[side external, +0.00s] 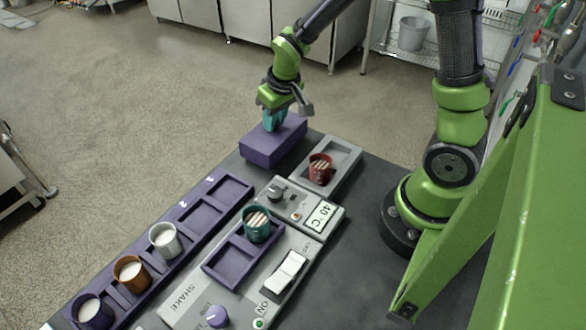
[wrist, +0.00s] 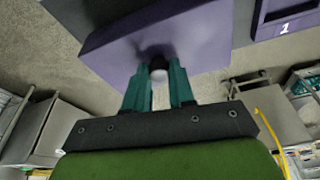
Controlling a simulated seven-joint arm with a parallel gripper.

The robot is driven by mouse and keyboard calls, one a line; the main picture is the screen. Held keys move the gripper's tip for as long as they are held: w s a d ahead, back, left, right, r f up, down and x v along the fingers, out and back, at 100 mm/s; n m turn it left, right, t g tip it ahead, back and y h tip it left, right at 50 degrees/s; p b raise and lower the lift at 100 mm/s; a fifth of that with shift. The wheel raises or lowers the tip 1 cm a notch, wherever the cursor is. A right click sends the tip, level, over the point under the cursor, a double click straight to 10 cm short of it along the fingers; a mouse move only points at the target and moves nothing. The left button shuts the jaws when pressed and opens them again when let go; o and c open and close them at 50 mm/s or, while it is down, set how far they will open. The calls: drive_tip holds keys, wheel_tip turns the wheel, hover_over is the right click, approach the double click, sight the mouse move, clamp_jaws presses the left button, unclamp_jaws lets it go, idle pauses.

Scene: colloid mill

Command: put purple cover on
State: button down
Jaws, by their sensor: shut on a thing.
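The purple cover (side external: 273,142) is a box-shaped lid at the back end of the workbench in the side view. It fills the upper part of the wrist view (wrist: 190,40). My gripper (side external: 273,122) is above it, with its teal fingers shut on the cover's small knob (wrist: 158,64). I cannot tell whether the cover rests on the bench or hangs just above it. A grey tray (side external: 345,158) beside it holds a dark red cup (side external: 320,169) with pale contents. A teal cup (side external: 257,224) stands at the purple holder (side external: 228,264) on the shaker unit.
A purple rack (side external: 200,208) along the left edge holds a white cup (side external: 165,240), an orange cup (side external: 131,273) and a dark purple cup (side external: 95,310); slots 1 and 2 are empty. A heater unit (side external: 328,217) reads 40 °C. A green frame (side external: 520,200) stands at right.

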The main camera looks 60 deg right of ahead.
wheel_tip(320, 180, up, 9)
drive_tip(key=s+r+n+g+y, duration=0.1)
drive_tip(key=s+n+g, duration=0.4)
drive_tip(key=n, duration=1.3)
drive_tip(key=s+r+n+g, duration=0.1)
drive_tip(key=s+n, duration=0.8)
drive_tip(key=n, duration=0.9)
drive_tip(key=shift+w+d+f+x, duration=0.1)
drive_tip(key=shift+w+x, duration=0.2)
drive_tip(key=shift+x, duration=1.1)
drive_tip(key=shift+w+d+f+x, duration=0.1)
drive_tip(key=shift+w+x, duration=0.2)
drive_tip(key=shift+x, duration=1.1)
drive_tip(key=shift+w+d+f+x, duration=0.1)
drive_tip(key=shift+w+x, duration=0.2)
drive_tip(key=shift+x, duration=1.1)
drive_tip(key=shift+f, duration=0.15)
drive_tip(key=c, duration=0.9)
unclamp_jaws()
drive_tip(key=shift+o, duration=0.5)
